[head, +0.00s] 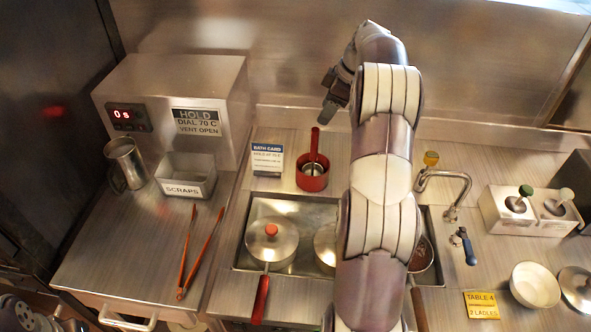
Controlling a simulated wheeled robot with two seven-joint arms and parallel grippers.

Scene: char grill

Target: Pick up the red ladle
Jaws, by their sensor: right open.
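The red ladle (315,143) stands with its red handle pointing up out of a small red pot (312,181) on the counter behind the sink wells. Its lower end is inside the pot, where a metal part shows. My right arm reaches up through the middle of the view. My right gripper (330,108) is open and empty, and appears in the picture just above and to the right of the ladle's handle tip, apart from it. My left gripper is not in view.
A blue-headed bath card (267,158) stands left of the red pot. A lidded pan (271,240) with a red handle sits in the sink well. A faucet (446,190) is right of my arm. Tongs (203,250) and a scraps bin (186,183) are left.

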